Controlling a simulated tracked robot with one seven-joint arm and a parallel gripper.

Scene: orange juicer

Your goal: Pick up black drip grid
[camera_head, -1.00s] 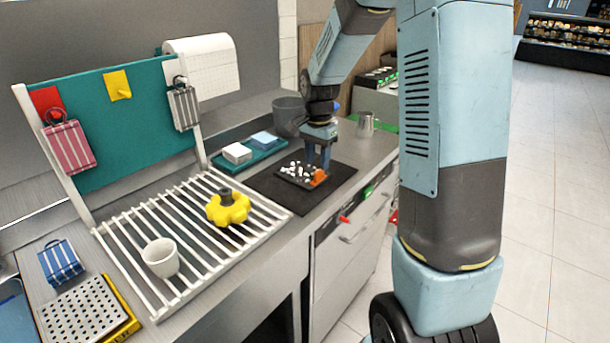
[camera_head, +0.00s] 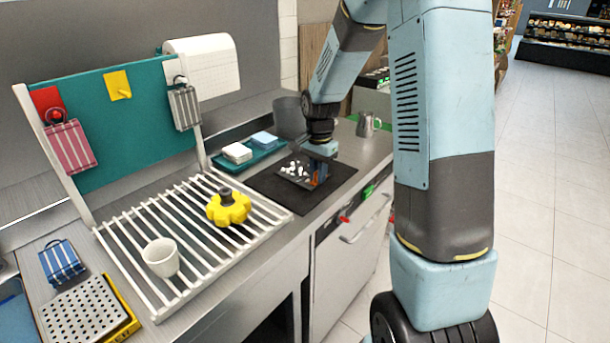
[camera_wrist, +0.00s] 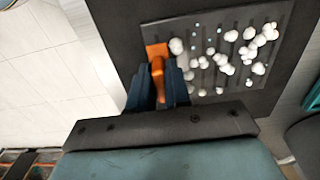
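The black drip grid (camera_head: 297,171) is a dark slotted plate with scattered white lumps on it and an orange tab at one edge. It lies on a black mat (camera_head: 262,184) on the counter. In the wrist view the grid (camera_wrist: 206,58) fills the upper middle, with its orange tab (camera_wrist: 157,65) at the left. My gripper (camera_head: 318,178) is down at the tab end of the grid. In the wrist view, its two dark fingers (camera_wrist: 158,85) stand on either side of the tab, close to it. I cannot tell whether they press on it.
A teal tray (camera_head: 262,156) with white and blue blocks lies behind the mat. A grey bin (camera_head: 288,117) and a metal jug (camera_head: 367,124) stand farther back.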

